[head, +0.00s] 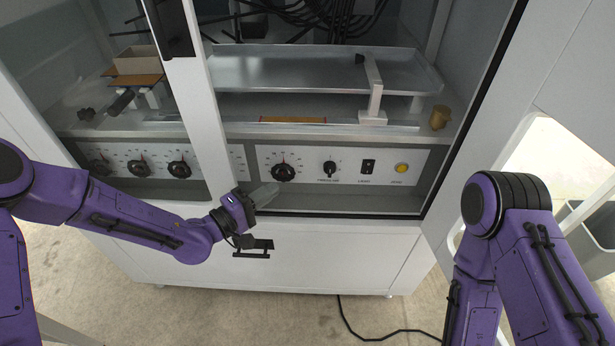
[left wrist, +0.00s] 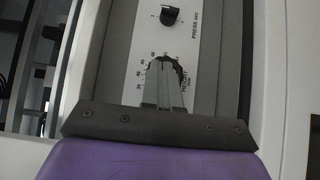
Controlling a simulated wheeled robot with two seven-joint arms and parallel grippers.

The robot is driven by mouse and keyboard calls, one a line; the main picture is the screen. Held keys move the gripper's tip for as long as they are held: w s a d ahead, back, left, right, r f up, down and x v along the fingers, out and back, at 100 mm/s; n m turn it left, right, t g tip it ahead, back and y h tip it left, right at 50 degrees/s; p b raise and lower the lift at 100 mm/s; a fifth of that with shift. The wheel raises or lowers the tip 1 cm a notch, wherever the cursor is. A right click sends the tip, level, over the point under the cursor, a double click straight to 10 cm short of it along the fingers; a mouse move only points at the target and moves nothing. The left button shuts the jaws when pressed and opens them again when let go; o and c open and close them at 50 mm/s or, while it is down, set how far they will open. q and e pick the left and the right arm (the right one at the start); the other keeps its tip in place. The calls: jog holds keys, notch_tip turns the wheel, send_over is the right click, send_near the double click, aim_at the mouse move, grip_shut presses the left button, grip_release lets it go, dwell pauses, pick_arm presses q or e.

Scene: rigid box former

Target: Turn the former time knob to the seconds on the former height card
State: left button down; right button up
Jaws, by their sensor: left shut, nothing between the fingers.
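The control panel (head: 233,160) carries several black dial knobs with printed scales. A large black dial knob (head: 283,172) sits right of the white post; in the left wrist view this knob (left wrist: 170,63) is lettered HEIGHT. A smaller black knob (head: 330,168) is to its right; in the left wrist view this smaller knob (left wrist: 168,15) is lettered PRESS sec. My left gripper (head: 268,193) is shut and empty just below-left of the height knob; its fingers partly cover that knob in the left wrist view. I cannot make out a height card. My right gripper is out of view.
Left of the white post (head: 207,110) are more dial knobs (head: 180,169). A black switch (head: 367,167) and yellow button (head: 401,168) are at the panel's right. A metal tray (head: 320,60) is above. A black handle (head: 254,248) is below my left gripper.

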pick_arm(q)
send_near(330, 164)
jog(key=w, duration=0.4)
jog(key=shift+s+d+p, duration=0.1)
jog(key=shift+d+p, duration=0.2)
jog(key=shift+d, duration=1.5)
jog(key=shift+r+m+p, duration=0.15)
jog(key=shift+m+p, duration=0.15)
jog(key=shift+p, duration=0.25)
jog(key=shift+d+r+g+y+p, duration=0.1)
jog(key=shift+g+y+p, duration=0.3)
jog(key=shift+p, duration=0.05)
